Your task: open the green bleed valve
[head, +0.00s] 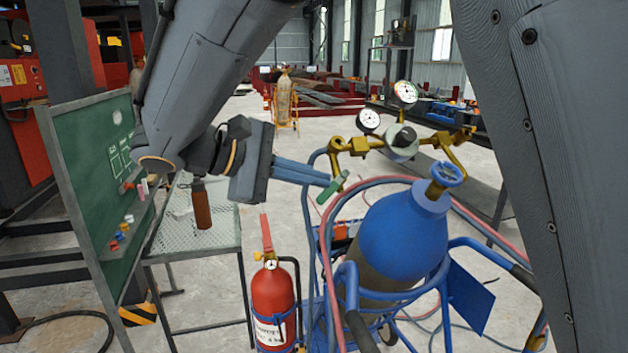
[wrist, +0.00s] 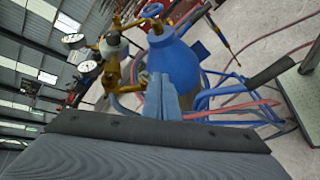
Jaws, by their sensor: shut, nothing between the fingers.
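The green bleed valve (head: 333,187) shows in the head view as a small green lever at the left end of the brass pipework, above the cart. My gripper (head: 326,179) is shut and empty, its blue fingers pointing right. The fingertips are at or very close to the green lever; I cannot tell if they touch it. In the wrist view the shut fingers (wrist: 162,80) point toward the blue cylinder (wrist: 174,62) and the brass fittings. I cannot make out the green lever there; the fingers may hide it.
The blue cylinder (head: 400,235) with its blue handwheel (head: 448,173) stands right of the fingers, in a blue cart with hoses. Two gauges (head: 405,93) sit above on the brass regulator. A red extinguisher (head: 272,300) stands below. A green board (head: 95,165) and a mesh table (head: 190,235) are left.

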